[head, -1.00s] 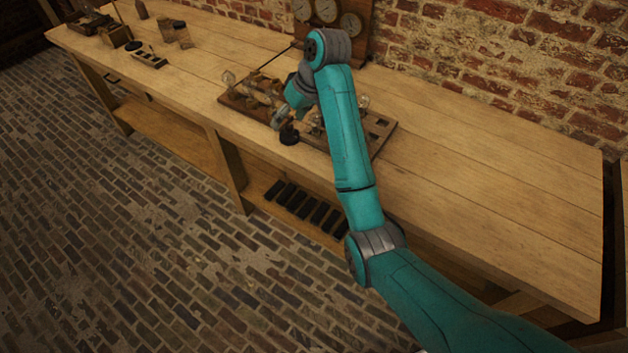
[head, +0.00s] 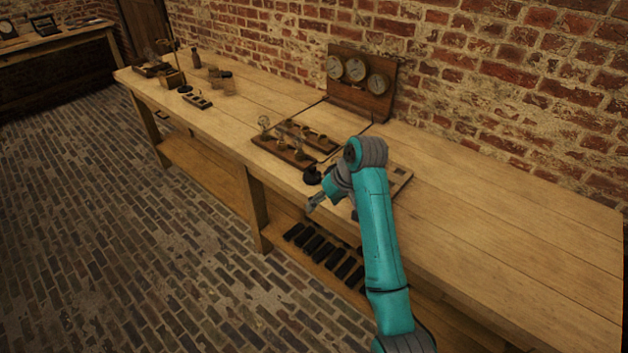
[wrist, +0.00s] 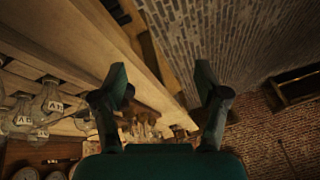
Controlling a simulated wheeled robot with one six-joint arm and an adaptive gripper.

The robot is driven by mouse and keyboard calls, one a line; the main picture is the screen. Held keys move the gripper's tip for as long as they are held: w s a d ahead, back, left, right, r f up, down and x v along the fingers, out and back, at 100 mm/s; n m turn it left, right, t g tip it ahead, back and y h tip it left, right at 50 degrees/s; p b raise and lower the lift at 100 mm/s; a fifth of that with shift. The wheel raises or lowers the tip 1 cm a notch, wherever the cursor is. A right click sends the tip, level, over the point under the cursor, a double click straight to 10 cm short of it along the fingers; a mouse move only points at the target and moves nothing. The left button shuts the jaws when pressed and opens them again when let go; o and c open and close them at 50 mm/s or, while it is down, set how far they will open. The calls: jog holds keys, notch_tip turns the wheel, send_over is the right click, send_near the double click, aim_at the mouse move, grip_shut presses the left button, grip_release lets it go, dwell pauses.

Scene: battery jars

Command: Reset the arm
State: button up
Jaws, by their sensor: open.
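My arm (head: 375,230) is teal with grey joints and reaches up from the bottom of the head view. It bends over near the front edge of the workbench (head: 510,240). My gripper (head: 312,203) hangs at that front edge in the head view, small and partly hidden by its own links. In the wrist view my gripper (wrist: 160,95) has its two dark fingers spread wide with nothing between them. Labelled glass jars (wrist: 42,108) stand to the left of the fingers, apart from them.
A wooden board (head: 285,150) with small fittings and a glass bulb lies on the bench. A gauge panel (head: 362,82) stands against the brick wall. Dark blocks (head: 318,255) lie on the lower shelf. The right part of the bench and the brick floor (head: 130,250) are clear.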

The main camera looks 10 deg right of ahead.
jog(key=s+f+m+t+h, duration=0.15)
jog(key=s+f+t, duration=0.25)
jog(key=s+f, duration=1.4)
jog(key=s+f+m+t, duration=0.15)
jog(key=s+f, duration=0.25)
jog(key=s, duration=0.4)
jog(key=s+d+r+t+h, duration=0.1)
jog(key=s+r, duration=0.2)
jog(key=s, duration=0.6)
jog(key=s+d+r+t+h, duration=0.1)
jog(key=s+r+t, duration=0.15)
jog(key=s, duration=0.55)
jog(key=s+r+t, duration=0.2)
jog(key=s+r, duration=1)
jog(key=r, duration=0.2)
jog(key=shift+a+r, duration=0.15)
jog(key=shift+r, duration=0.1)
